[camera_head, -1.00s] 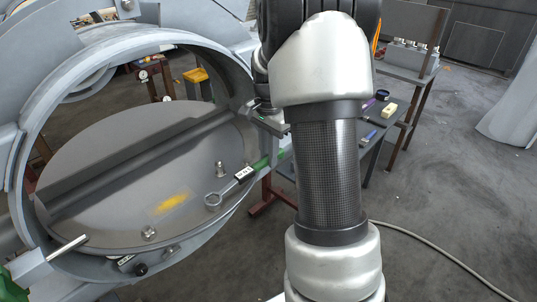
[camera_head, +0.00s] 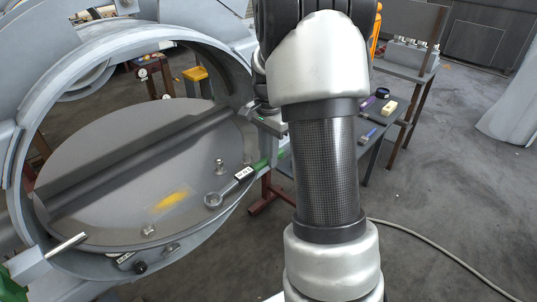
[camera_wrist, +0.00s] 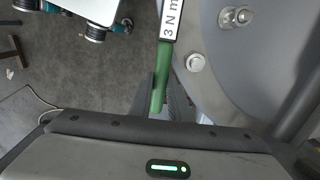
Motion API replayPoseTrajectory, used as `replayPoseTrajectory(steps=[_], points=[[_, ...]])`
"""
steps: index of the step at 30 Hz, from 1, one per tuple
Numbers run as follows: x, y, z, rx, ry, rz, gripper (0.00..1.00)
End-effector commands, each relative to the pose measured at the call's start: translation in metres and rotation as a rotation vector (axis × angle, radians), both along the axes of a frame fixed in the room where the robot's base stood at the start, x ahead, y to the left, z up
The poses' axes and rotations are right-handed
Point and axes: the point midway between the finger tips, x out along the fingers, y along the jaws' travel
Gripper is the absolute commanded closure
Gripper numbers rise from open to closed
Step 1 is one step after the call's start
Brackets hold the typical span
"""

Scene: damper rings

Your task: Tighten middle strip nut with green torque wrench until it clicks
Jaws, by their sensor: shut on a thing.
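The green torque wrench shows in the head view with its grey ring end (camera_head: 213,199) low over the damper disc (camera_head: 110,165). Its white label (camera_head: 243,173) and green handle (camera_head: 261,164) run up to the right. In the wrist view the label reads "3 N m" above the green handle (camera_wrist: 161,85). My gripper (camera_wrist: 162,102) is shut on this handle; my arm hides most of it in the head view. One nut (camera_head: 149,230) sits at the disc's lower edge and a taller stud (camera_head: 219,167) stands near the ring. I cannot tell whether the ring encloses a nut.
The grey round housing (camera_head: 30,200) surrounds the disc closely. A bench (camera_head: 385,140) with a blue-handled brush, a purple-black roll and a pale block stands behind my arm. A yellow stool (camera_head: 195,75) is at the back. A cable (camera_head: 430,255) lies on the open floor at right.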

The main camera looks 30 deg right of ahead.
Motion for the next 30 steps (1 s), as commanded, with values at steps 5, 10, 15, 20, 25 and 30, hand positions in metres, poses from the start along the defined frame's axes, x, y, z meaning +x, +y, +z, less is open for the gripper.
replayPoseTrajectory(steps=[5,10,15,20,25,30], points=[[0.0,0.0,0.001,-0.001,-0.001,0.0,1.0],[0.0,0.0,-0.002,-0.001,-0.001,0.0,1.0],[0.0,0.0,-0.008,0.0,-0.001,0.0,1.0],[0.0,0.0,-0.011,0.0,-0.001,0.0,1.0],[0.0,0.0,-0.011,-0.001,-0.001,0.0,1.0],[0.0,0.0,-0.011,-0.001,-0.001,-0.002,1.0]])
